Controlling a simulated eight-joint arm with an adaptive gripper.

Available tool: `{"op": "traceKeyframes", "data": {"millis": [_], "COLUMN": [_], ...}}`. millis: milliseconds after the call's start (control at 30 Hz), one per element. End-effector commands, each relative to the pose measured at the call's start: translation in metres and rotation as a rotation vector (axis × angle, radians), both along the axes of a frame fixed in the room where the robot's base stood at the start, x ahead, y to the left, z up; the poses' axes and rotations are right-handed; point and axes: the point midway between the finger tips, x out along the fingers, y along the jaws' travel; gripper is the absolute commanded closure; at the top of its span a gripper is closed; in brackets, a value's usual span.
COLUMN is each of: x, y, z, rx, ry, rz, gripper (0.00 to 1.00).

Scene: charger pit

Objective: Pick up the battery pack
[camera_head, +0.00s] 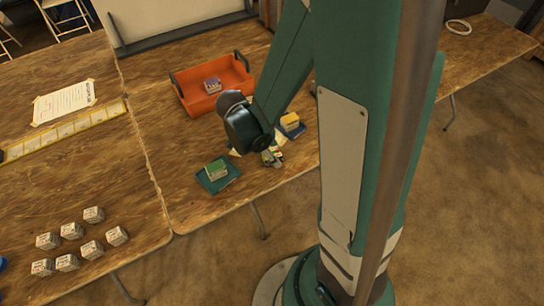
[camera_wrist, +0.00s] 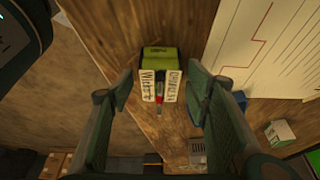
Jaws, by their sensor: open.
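A battery pack with a lime-green top and white lettered labels (camera_wrist: 158,65) sits on the wooden table in the wrist view. A small red-tipped piece (camera_wrist: 159,98) shows at its near side. My gripper (camera_wrist: 160,105) is open, with one finger on each side of the pack's line and clear gaps between. In the head view my gripper (camera_head: 268,152) is low over the table's front edge, above a small green and white thing (camera_head: 273,158), partly hidden by it. Other packs show: green on a teal mat (camera_head: 217,170), yellow on a blue mat (camera_head: 290,121), purple in the orange tray (camera_head: 212,85).
The orange tray (camera_head: 184,97) stands behind my gripper. A printed sheet with a red line (camera_wrist: 262,50) lies beside the pack. Several white lettered blocks (camera_head: 93,214) stand at the front left. The table's front edge is close, with floor beyond.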

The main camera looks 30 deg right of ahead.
Motion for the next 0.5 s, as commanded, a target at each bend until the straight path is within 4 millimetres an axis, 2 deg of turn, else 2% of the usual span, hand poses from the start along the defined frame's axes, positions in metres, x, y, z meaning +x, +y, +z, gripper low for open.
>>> {"op": "traceKeyframes", "data": {"millis": [267,500], "x": [-0.0001,-0.0001], "y": [0.0001,0.0001], "z": [0.0001,0.0001], "rx": [0.000,0.000], "ry": [0.000,0.000], "rz": [0.000,0.000], "gripper": [0.54,0.85]}}
